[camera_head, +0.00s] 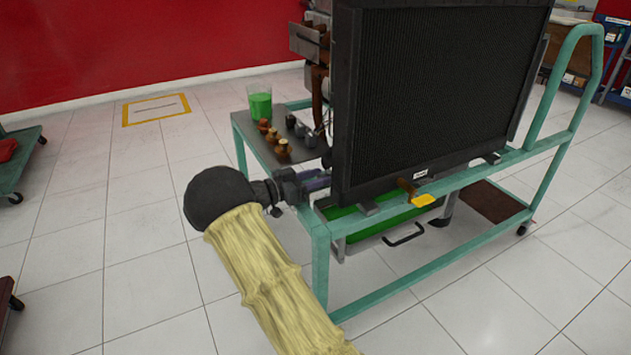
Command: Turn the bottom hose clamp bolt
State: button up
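The engine trainer's large black radiator (440,90) stands upright on a teal wheeled cart (320,240). My arm comes up from the bottom in a yellow sleeve, with a dark round joint at its bend. My gripper (300,186) is at the cart's left corner, beside the radiator's lower left edge and pointing right. Its tips are small, dark and partly hidden, so I cannot tell whether it is open or shut, or whether it touches anything. A purplish part (317,181) shows just beyond it. I cannot make out the bottom hose clamp or its bolt.
A cup of green liquid (260,103) and several small brown and grey parts (284,150) stand on the cart's shelf behind my gripper. A green tray (385,220) lies under the radiator. The cart's handle (560,85) rises at right.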

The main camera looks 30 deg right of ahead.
grip_shut()
jog(key=shift+m, duration=0.3)
jog(key=shift+m+p, duration=0.45)
jog(key=shift+m, duration=0.35)
jog(key=shift+s+m, duration=0.1)
jog(key=shift+m, duration=1.8)
